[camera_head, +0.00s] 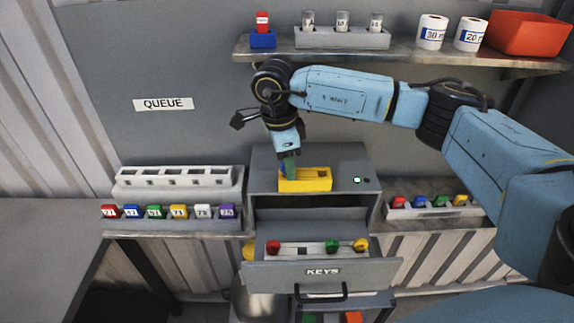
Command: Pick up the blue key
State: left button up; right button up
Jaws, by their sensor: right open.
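My right gripper (289,162) points down over the yellow block (318,184) on top of the grey cabinet. It is open. Small dark blue and green patches show at its fingertips, at the left end of the block. I cannot tell whether the blue there is the blue key or part of the gripper. The open KEYS drawer (370,272) below holds a rack with a red key (273,247), a green key (332,246) and a yellow key (360,244). No blue key shows clearly in that rack. My left gripper is out of view.
A shelf (420,62) above carries a blue holder (263,41), vials, white rolls and a red bin (528,34). A rack of coloured numbered tags (170,224) stands left. A tray with coloured pieces (432,212) stands right. The open drawer juts forward.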

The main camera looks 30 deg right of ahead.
jog(key=shift+d+f, duration=0.1)
jog(key=shift+f, duration=0.2)
grip_shut()
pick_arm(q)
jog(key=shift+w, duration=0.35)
pick_arm(e)
jog(key=shift+r, duration=0.1)
